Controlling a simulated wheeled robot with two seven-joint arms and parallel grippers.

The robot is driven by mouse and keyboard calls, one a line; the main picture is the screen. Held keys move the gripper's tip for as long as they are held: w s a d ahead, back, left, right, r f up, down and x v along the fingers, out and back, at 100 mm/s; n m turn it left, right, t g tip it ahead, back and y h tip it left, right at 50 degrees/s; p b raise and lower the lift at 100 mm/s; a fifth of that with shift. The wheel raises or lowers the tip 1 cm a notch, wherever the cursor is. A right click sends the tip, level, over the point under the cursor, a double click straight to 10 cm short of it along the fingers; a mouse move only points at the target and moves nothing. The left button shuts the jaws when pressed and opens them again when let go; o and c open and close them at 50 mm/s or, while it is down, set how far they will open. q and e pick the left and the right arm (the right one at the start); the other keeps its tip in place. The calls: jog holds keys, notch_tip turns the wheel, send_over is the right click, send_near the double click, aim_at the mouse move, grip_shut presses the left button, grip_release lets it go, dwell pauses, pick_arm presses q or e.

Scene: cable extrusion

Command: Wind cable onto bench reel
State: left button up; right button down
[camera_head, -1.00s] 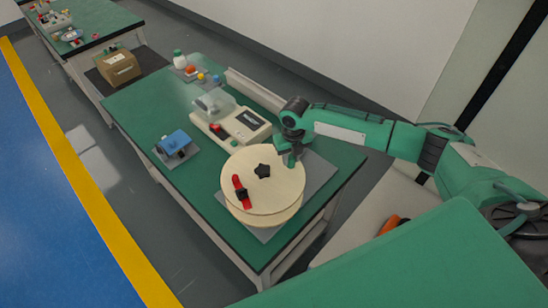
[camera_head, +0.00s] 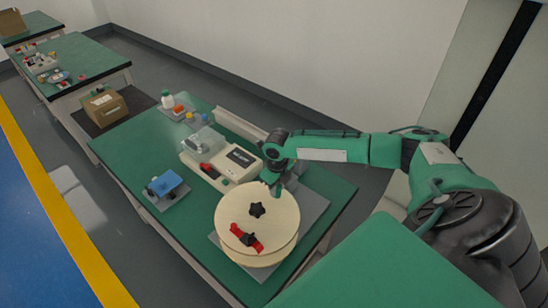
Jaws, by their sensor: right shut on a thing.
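The bench reel (camera_head: 232,222) is a pale round drum with a black star knob (camera_head: 257,209) at its centre and a red clip with a black knob (camera_head: 245,238) on its near face. It lies on a grey plate (camera_head: 312,207) on the green bench. My right gripper (camera_head: 276,190) points down at the far right rim of the reel and is shut there. Its fingers hide the part of the reel that they hold. My left gripper is not in view. I cannot make out a cable strand on the reel.
A beige machine with a display (camera_head: 228,160) stands behind the reel. A blue device on a grey plate (camera_head: 166,186) is at the left bench edge. Small bottles (camera_head: 167,99) stand at the back. A cardboard box (camera_head: 105,106) and another green table (camera_head: 80,58) are beyond.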

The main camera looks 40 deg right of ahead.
jog(key=shift+w+r, duration=0.1)
jog(key=shift+w, duration=0.05)
jog(key=c, duration=1.1)
grip_release()
jog(key=shift+c, duration=0.2)
notch_tip(320, 180, up, 14)
jog(key=b, duration=0.4)
jog(key=shift+d+f, duration=0.1)
jog(key=shift+f, duration=0.1)
